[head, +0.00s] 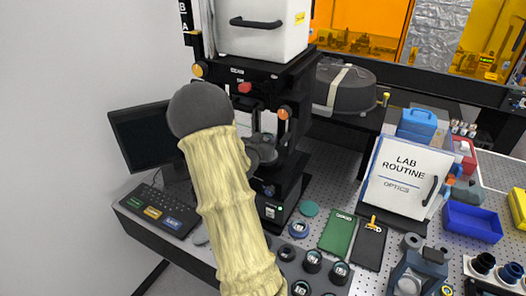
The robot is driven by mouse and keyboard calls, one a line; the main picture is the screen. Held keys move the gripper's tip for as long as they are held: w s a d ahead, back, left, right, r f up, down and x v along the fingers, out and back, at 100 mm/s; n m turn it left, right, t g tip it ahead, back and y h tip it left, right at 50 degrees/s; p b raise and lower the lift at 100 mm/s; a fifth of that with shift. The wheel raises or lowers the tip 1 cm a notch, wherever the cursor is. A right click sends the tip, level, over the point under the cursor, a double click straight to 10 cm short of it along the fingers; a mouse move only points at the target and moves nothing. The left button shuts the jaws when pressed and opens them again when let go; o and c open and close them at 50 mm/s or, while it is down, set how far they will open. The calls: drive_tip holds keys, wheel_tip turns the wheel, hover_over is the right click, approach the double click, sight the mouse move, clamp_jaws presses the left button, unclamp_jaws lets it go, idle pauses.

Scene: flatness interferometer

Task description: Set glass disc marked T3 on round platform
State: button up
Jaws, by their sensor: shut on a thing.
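My arm covers the middle of the head view, and its dark round joint hides part of the black interferometer (289,190). A dark grey part of my gripper (263,150) shows just right of my arm, at the open bay of the interferometer. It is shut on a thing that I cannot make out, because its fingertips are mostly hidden. The glass disc marked T3 cannot be identified. The round platform is not clearly visible behind my arm. Several small round pieces with pale labels, one of them here (313,261), sit in a dark holder at the bottom; their marks are unreadable.
A monitor (142,137) and keyboard (160,210) stand left. A white case (262,27) tops the interferometer. Green (338,233) and black (368,244) pads lie right of it. A LAB ROUTINE binder (405,180) and blue bin (473,221) stand farther right on the perforated bench.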

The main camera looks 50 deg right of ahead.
drive_tip(key=shift+f, duration=0.5)
drive_tip(key=f+p, duration=0.1)
drive_tip(key=f, duration=0.3)
drive_tip(key=shift+w, duration=0.2)
drive_tip(key=shift+s, duration=0.4)
drive_tip(key=shift+d+f, duration=0.1)
drive_tip(key=shift+f, duration=0.2)
drive_tip(key=o, duration=0.9)
drive_tip(key=shift+r, duration=0.1)
drive_tip(key=shift+c, duration=0.2)
drive_tip(key=shift+o, duration=0.6)
drive_tip(key=shift+w, duration=0.1)
drive_tip(key=shift+w, duration=0.1)
